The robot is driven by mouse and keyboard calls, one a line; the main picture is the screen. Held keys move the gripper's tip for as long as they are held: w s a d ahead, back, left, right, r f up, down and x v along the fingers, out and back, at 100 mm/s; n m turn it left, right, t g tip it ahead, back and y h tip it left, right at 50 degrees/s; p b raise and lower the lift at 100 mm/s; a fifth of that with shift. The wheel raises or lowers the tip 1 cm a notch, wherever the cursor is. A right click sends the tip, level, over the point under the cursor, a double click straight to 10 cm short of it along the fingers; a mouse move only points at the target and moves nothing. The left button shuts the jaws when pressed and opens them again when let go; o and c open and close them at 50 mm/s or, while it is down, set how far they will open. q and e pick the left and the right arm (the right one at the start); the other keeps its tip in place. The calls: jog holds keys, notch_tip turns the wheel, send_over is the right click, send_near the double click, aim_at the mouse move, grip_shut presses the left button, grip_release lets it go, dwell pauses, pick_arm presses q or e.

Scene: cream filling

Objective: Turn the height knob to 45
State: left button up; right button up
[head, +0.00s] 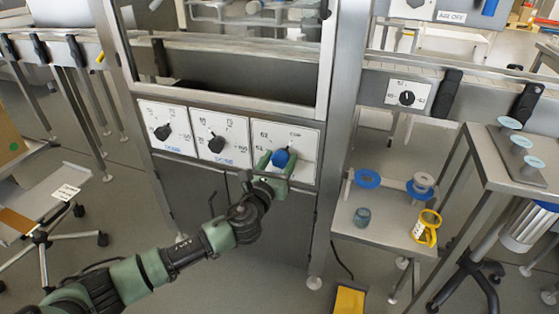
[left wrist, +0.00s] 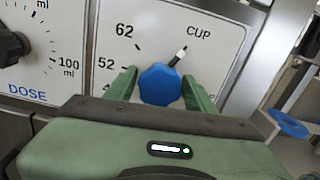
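The height knob (head: 280,158) is blue and sits on the rightmost white dial panel of the machine front; it also shows in the left wrist view (left wrist: 160,85). The lower scale numbers are partly hidden by my left finger. My left gripper (head: 278,162) is at the panel, with one green finger on each side of the knob. The fingers are very close to the knob's sides; contact is unclear. My right gripper is not in view.
Two DOSE dials with black knobs (head: 163,132) (head: 216,145) are left of the height panel. A steel side table (head: 375,227) with blue-rimmed spools, a jar and a yellow-handled cup stands at right. A metal frame post rises just right of the panel.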

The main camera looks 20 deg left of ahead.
pick_arm(q)
jog(key=c, duration=0.9)
